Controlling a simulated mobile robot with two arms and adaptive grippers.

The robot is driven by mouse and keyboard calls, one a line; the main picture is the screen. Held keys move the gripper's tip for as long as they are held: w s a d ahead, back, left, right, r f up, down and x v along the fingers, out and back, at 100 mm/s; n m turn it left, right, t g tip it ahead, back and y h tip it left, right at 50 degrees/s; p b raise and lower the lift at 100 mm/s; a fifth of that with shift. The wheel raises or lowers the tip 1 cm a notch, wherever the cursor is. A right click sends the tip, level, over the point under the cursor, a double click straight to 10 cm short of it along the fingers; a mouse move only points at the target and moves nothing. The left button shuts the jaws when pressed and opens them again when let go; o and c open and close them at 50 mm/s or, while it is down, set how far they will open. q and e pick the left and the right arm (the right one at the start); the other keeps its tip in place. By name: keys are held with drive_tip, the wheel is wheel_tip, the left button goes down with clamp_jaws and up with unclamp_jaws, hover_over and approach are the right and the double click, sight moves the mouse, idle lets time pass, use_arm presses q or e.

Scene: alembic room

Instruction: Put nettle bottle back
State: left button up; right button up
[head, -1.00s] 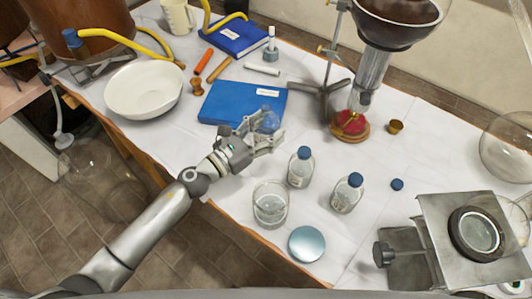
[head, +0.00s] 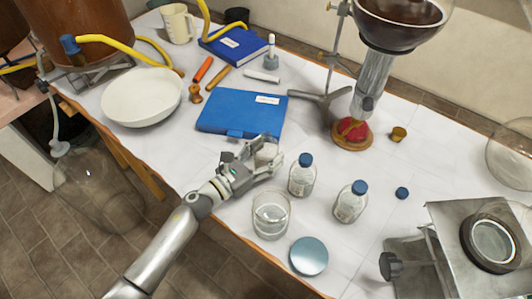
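My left gripper (head: 262,158) is just past the near edge of the blue book, left of the bottles. Its fingers are around a small clear glass thing (head: 267,153), which looks like a bottle; its label and most of its body are hidden. Two clear bottles with blue caps stand upright to the right: one bottle (head: 302,178) close to the gripper, another bottle (head: 349,205) further right. Their labels are too small to read. A loose blue cap (head: 402,193) lies right of them. My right gripper is not in view.
A glass beaker (head: 271,218) and a round pale-blue lid (head: 309,257) are near the front edge. The blue book (head: 238,112) lies behind the gripper. A stand with a funnel (head: 371,80) rises at the back. A metal device (head: 470,235) fills the front right.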

use_arm(q)
drive_tip(key=o, duration=0.3)
drive_tip(key=shift+o, duration=0.2)
drive_tip(key=shift+r, duration=0.1)
drive_tip(key=shift+r+p, duration=0.2)
drive_tip(key=shift+p, duration=0.2)
drive_tip(key=b+v, duration=0.1)
drive_tip(key=v, duration=0.6)
drive_tip(key=b+v, duration=0.1)
drive_tip(key=v, duration=0.2)
drive_tip(key=shift+s+a+f+b, duration=0.25)
drive_tip(key=shift+b, duration=0.1)
drive_tip(key=shift+s+a+r, duration=0.1)
drive_tip(key=shift+s+a, duration=0.3)
drive_tip(key=shift+a, duration=0.05)
